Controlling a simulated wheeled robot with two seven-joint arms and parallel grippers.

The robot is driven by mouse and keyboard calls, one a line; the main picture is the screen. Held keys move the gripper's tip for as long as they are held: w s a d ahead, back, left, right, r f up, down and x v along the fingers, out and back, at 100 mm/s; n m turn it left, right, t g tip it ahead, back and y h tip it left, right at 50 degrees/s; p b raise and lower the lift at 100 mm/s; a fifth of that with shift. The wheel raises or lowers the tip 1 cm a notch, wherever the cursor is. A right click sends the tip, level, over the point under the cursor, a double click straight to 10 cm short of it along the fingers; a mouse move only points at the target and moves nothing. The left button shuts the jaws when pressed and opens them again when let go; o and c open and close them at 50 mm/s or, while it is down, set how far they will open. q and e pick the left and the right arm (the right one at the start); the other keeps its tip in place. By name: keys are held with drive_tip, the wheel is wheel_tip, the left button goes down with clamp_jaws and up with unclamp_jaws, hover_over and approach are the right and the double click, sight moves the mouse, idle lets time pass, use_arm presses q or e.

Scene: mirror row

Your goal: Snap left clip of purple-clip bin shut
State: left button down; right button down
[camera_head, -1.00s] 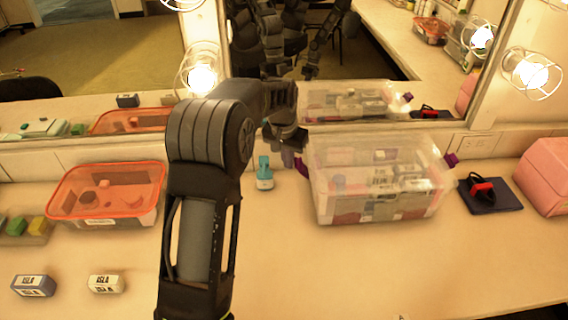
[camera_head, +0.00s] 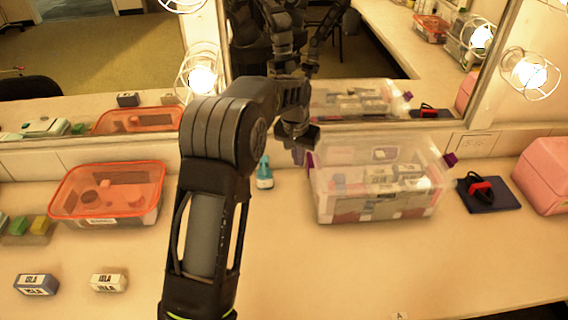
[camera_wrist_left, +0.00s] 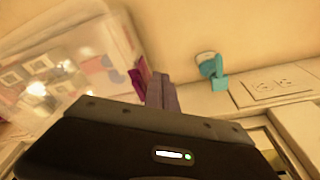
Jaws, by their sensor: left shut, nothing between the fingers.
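The purple-clip bin (camera_head: 375,205) is a clear, lidded plastic box on the counter, with several labelled items inside. Its left purple clip (camera_head: 309,159) shows only partly beside my left gripper (camera_head: 298,158), which is at the bin's upper left edge. The right purple clip (camera_head: 450,159) sticks outward. In the left wrist view, the left clip (camera_wrist_left: 138,80) is right beside the shut, empty fingers (camera_wrist_left: 162,90). I cannot tell whether they touch or whether the clip is fully closed. My right gripper is not directly in view.
A teal-and-white object (camera_head: 264,175) stands left of the bin. An orange-lidded bin (camera_head: 110,192) is farther left, with small labelled blocks in front. A dark pad (camera_head: 490,195) and pink box (camera_head: 545,175) are at right. The mirror stands close behind; the front counter is mostly clear.

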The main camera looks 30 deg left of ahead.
use_arm(q)
drive_tip(key=shift+s+a+r+p, duration=0.15)
drive_tip(key=shift+r+p, duration=0.45)
drive_tip(key=shift+r, duration=0.35)
drive_tip(key=shift+s+a+r+p, duration=0.15)
drive_tip(key=shift+r+p, duration=0.45)
drive_tip(key=shift+r, duration=0.3)
drive_tip(key=shift+s+a+r+p, duration=0.15)
drive_tip(key=shift+r+p, duration=0.45)
drive_tip(key=shift+r, duration=0.35)
drive_tip(key=shift+w, duration=0.1)
